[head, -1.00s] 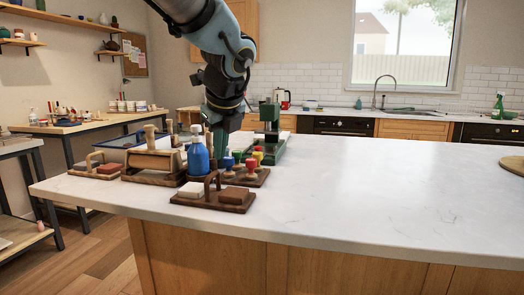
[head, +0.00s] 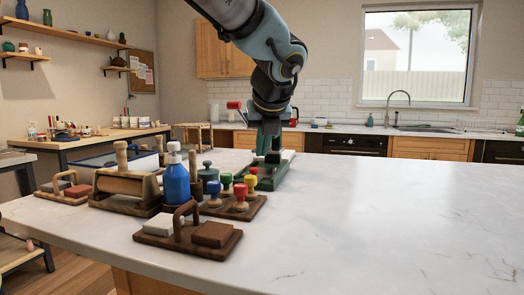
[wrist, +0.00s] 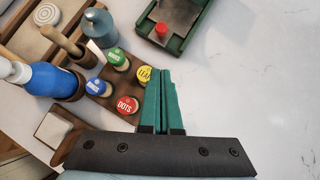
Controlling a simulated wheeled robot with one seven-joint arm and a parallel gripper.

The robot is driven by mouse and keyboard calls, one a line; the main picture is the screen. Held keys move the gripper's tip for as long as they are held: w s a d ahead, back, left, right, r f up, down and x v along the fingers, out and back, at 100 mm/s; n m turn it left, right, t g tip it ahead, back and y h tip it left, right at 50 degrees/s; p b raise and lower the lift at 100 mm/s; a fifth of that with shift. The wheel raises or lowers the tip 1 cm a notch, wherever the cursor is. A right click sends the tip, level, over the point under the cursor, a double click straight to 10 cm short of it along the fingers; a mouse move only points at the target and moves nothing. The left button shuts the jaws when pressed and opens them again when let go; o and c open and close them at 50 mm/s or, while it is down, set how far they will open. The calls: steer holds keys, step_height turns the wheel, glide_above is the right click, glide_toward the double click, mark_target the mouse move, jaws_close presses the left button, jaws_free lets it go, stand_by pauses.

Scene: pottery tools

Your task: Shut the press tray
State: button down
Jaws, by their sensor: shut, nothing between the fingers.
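The green press (head: 268,178) stands on the counter behind and right of the stamps, partly hidden by my arm. In the wrist view its green frame (wrist: 203,35) shows at the top, with a grey plate (wrist: 185,12) inside and a red knob (wrist: 161,29) at the near end. This looks like the tray; I cannot tell how far out it is. My gripper (head: 268,150) points down in front of the press in the head view. In the wrist view my gripper (wrist: 163,72) has its green fingers together, with nothing between them, apart from the knob and beside the stamps.
Several round-topped stamps (wrist: 127,104) stand on a wooden board close left of my fingers. A blue bottle (head: 176,183), a wooden roller (head: 125,185) and a block holder (head: 188,238) stand further left. The counter (head: 390,220) is clear to the right.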

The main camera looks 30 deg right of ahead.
steer(key=x, duration=0.7)
steer(key=shift+w+f+b, duration=0.1)
steer(key=shift+f+b, duration=0.1)
steer(key=shift+b, duration=0.1)
steer(key=w, duration=0.2)
steer(key=w+d, duration=0.1)
steer(key=shift+w+f, duration=0.1)
steer(key=shift+f, duration=0.3)
steer(key=shift+w+d+f+p, duration=0.15)
steer(key=shift+w+p, duration=0.15)
steer(key=shift+w, duration=0.2)
steer(key=p, duration=0.7)
glide_above(266, 173)
steer(key=shift+s+a+r, duration=0.25)
steer(key=shift+a+r, duration=0.05)
steer(key=shift+a, duration=0.05)
steer(key=shift+w+d+f, duration=0.25)
steer(key=shift+w+d, duration=0.1)
